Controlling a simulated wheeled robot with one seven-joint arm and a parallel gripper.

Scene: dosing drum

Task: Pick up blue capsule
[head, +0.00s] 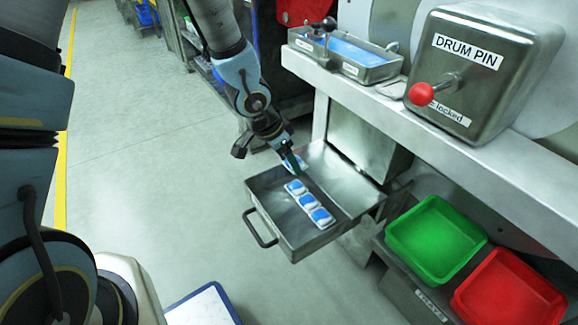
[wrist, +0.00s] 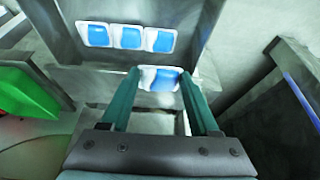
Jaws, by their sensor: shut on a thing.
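A blue and white capsule (wrist: 163,79) is between the two green fingertips of my gripper (wrist: 162,82) in the wrist view, and the fingers are shut on it. In the head view my gripper (head: 288,160) is over the far left part of the open metal drawer, with the held capsule (head: 292,164) partly hidden by it. Three more blue and white capsules lie in a row in the drawer (head: 265,192); the middle one (head: 309,202) is flanked closely by the others. The row also shows in the wrist view (wrist: 129,37).
A green bin (head: 437,238) and a red bin (head: 510,290) stand right of the drawer. A metal box labelled DRUM PIN (head: 490,65) with a red knob (head: 421,93) sits on the ledge above, beside a shallow tray (head: 345,52). The floor left of the drawer is clear.

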